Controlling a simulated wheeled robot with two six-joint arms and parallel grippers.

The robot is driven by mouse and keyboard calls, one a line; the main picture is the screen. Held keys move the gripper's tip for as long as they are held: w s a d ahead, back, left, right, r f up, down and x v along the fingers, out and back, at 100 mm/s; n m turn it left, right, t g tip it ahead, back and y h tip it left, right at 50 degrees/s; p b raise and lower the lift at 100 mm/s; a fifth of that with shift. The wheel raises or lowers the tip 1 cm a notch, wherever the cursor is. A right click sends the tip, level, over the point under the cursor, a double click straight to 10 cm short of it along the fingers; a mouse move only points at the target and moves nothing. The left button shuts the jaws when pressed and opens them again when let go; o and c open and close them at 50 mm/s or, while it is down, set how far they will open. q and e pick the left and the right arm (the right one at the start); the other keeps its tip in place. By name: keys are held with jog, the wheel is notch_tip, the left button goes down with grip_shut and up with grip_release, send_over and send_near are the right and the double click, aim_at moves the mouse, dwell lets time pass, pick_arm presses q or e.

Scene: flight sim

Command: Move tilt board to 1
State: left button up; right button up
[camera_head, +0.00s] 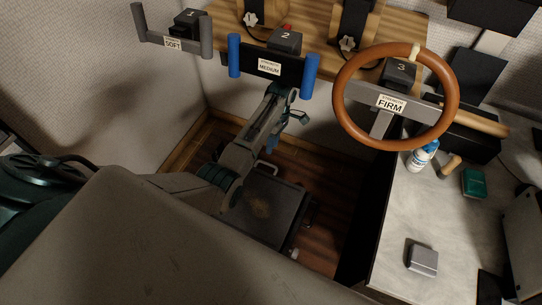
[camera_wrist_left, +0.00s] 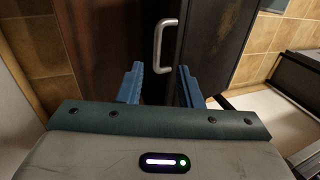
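A dark flat board (camera_head: 265,208), which I take for the tilt board, sits low over the wooden floor in the head view. A pale metal loop handle (camera_head: 268,165) is at its far edge. In the left wrist view the handle (camera_wrist_left: 159,48) stands out beside the dark board (camera_wrist_left: 212,45). My left gripper (camera_head: 272,146) points down above the handle. Its blue fingers (camera_wrist_left: 162,85) are apart and empty, with the handle ahead between their lines. The fingers do not appear to touch it. Any position marks on the board cannot be read. My right gripper is not in view.
Above hang a grey yoke (camera_head: 172,41) marked 1, a blue-handled yoke (camera_head: 271,67) marked 2 and a brown wheel (camera_head: 349,115) marked 3. A light counter (camera_head: 440,215) at right holds a bottle (camera_head: 418,160), a green box (camera_head: 474,183) and a grey box (camera_head: 422,260).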

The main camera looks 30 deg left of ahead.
pick_arm(q)
jog(key=x, duration=0.7)
jog(key=shift+f, duration=0.2)
jog(key=shift+w, duration=0.1)
jog(key=c, duration=0.5)
grip_shut()
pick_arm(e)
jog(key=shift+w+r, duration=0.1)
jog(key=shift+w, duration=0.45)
